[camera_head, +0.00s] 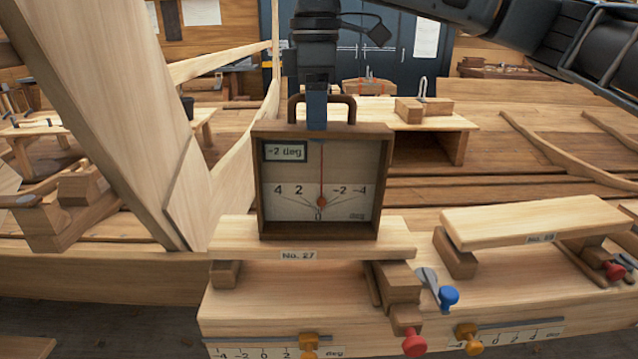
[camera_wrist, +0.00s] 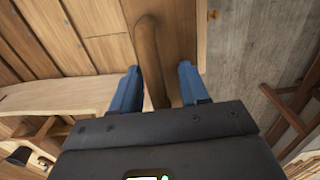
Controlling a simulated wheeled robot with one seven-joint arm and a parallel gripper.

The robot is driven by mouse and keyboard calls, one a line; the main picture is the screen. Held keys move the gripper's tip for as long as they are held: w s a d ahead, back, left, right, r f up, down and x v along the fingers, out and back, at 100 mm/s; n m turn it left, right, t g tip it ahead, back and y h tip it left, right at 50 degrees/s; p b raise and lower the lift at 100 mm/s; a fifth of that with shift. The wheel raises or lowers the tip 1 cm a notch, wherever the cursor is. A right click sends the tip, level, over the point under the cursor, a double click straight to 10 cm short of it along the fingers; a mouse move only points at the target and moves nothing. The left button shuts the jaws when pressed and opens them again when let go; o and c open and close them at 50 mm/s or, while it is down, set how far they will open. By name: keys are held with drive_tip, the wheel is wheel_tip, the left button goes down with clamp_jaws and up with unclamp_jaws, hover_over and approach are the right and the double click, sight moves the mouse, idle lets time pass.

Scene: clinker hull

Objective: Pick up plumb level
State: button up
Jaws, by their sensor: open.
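The plumb level (camera_head: 320,218) is an upright wooden box with a brown handle on top, a pale dial face, a red needle and a small plate reading "-2 deg". It stands on the plank marked No. 27 (camera_head: 230,240). My gripper (camera_head: 317,118) is above the box at its handle, pointing down. In the wrist view the brown handle (camera_wrist: 148,45) runs between the two blue fingers of my gripper (camera_wrist: 158,88), with gaps on both sides. The gripper is open. Part of the handle is hidden behind the fingers in the head view.
A second plank marked No. 69 or similar (camera_head: 530,222) lies at the right. Red (camera_head: 414,342), blue (camera_head: 448,296) and orange (camera_head: 467,335) knobs stick out at the front. A large slanted timber (camera_head: 100,100) rises at the left. A low bench (camera_head: 390,115) stands behind.

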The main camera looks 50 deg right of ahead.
drive_tip(key=shift+f, duration=0.75)
drive_tip(key=shift+c, duration=0.3)
clamp_jaws()
idle(0.5)
